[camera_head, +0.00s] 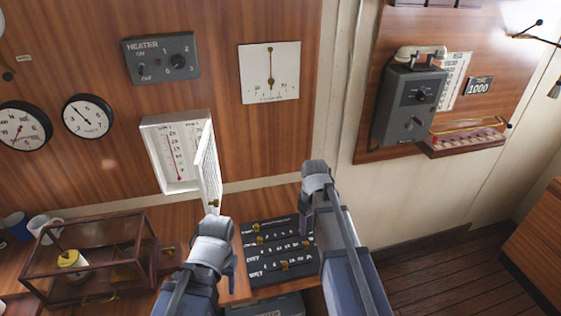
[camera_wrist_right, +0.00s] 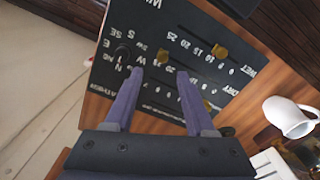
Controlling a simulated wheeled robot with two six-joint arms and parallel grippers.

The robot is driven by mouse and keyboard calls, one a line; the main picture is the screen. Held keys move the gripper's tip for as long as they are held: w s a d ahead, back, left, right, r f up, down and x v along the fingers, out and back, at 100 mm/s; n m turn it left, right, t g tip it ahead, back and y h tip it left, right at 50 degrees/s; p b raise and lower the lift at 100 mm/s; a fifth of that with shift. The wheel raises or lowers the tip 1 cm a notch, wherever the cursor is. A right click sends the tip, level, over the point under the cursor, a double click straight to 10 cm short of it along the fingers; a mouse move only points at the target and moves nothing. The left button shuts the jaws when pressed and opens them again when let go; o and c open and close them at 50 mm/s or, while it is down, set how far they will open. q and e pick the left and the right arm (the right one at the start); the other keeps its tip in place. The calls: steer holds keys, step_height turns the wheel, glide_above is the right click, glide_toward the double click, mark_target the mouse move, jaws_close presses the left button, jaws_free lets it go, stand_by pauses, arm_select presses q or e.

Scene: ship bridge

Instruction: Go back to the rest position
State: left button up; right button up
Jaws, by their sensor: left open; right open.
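My left gripper (camera_head: 231,270) is at the lower middle of the head view, by the left edge of a black slider board (camera_head: 262,283); its fingers are mostly hidden behind its wrist. My right gripper (camera_head: 308,222) is over the board's right side. In the right wrist view its two purple fingers (camera_wrist_right: 158,82) are apart with nothing between them, above the black board (camera_wrist_right: 150,42). The board has white lettering and several brass knobs. I cannot tell whether the fingers touch it.
A white wall box (camera_head: 150,133) has its louvred door (camera_head: 208,170) swung open just above my left wrist. A glass-sided wooden case (camera_head: 38,262) and mugs (camera_head: 45,228) stand at left. A grey telephone (camera_head: 408,105) hangs at right. Wooden floor (camera_head: 440,270) is clear at lower right.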

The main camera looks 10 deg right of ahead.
steer(key=shift+h, duration=0.3)
steer(key=s+a, duration=0.2)
steer(key=a, duration=0.1)
steer(key=s+a+f+b, duration=0.1)
steer(key=s+a, duration=0.1)
steer(key=a, duration=0.1)
steer(key=s+a, duration=0.2)
steer(key=a, duration=0.1)
steer(key=shift+s+f, duration=0.25)
arm_select(q)
step_height(320, 180, down, 3)
steer(key=shift+r+b, duration=0.1)
steer(key=shift+b, duration=0.75)
arm_select(e)
steer(key=s+a+f+m, duration=0.1)
steer(key=s+a, duration=0.6)
steer(key=s, duration=0.1)
steer(key=shift+s+a+h, duration=0.25)
steer(key=shift+a+h, duration=0.05)
steer(key=shift+a, duration=0.05)
arm_select(q)
steer(key=shift+d, duration=0.1)
arm_select(e)
steer(key=shift+d, duration=0.1)
